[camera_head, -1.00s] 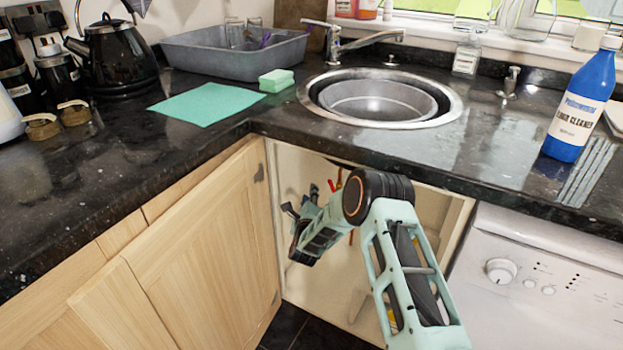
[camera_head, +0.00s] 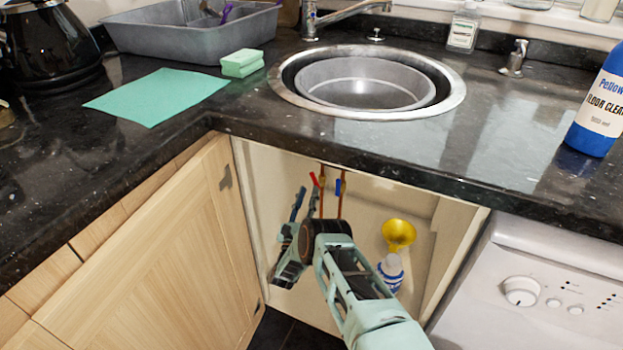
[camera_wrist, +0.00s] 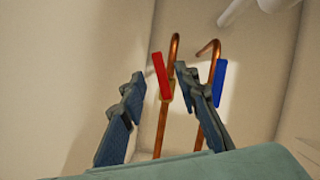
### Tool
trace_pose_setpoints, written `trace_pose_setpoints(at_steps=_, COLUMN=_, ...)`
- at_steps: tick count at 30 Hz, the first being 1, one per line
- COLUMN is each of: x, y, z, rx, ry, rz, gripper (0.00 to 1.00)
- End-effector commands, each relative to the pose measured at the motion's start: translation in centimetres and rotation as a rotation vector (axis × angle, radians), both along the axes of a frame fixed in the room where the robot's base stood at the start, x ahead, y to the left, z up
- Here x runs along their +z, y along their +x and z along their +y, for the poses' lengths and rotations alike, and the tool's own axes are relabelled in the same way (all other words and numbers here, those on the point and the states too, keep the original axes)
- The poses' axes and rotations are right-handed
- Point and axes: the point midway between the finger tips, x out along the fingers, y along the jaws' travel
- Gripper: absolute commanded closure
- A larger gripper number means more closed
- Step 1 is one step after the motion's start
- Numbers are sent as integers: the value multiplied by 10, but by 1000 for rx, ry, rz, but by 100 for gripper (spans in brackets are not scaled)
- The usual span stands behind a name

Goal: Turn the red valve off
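The red valve's handle (camera_head: 314,180) is on a copper pipe inside the open cupboard under the sink. In the wrist view, the red handle (camera_wrist: 161,76) is nearly upright, tilted slightly. My gripper (camera_head: 293,214) is inside the cupboard, left of and below the red handle in the head view. In the wrist view, my gripper (camera_wrist: 158,80) is open, and the red handle shows in the gap between its two fingertips. No clear contact shows, and I cannot tell how far beyond the tips the handle is.
A blue valve handle (camera_wrist: 219,83) is on a second copper pipe, close to the right finger. A yellow funnel (camera_head: 398,234) and a white-and-blue bottle (camera_head: 390,270) stand right of my arm. The open wooden door (camera_head: 165,255) and the worktop edge (camera_head: 360,165) bound the opening.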

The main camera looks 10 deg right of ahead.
Motion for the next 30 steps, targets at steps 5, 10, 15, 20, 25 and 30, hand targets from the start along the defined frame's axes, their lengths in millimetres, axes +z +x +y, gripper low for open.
trace_pose_setpoints(at_steps=5, x=11, y=31, z=-14, rx=-1, ry=-1, rz=-3, gripper=71)
trace_pose_setpoints(at_steps=10, x=19, y=50, z=-23, rx=1, ry=-1, rz=0, gripper=71)
trace_pose_setpoints(at_steps=15, x=24, y=59, z=-26, rx=2, ry=0, rz=1, gripper=71)
trace_pose_setpoints(at_steps=20, x=25, y=60, z=-27, rx=1, ry=-1, rz=2, gripper=71)
trace_pose_setpoints(at_steps=25, x=25, y=60, z=-27, rx=1, ry=-1, rz=2, gripper=78)
trace_pose_setpoints(at_steps=30, x=25, y=60, z=-27, rx=1, ry=-1, rz=2, gripper=96)
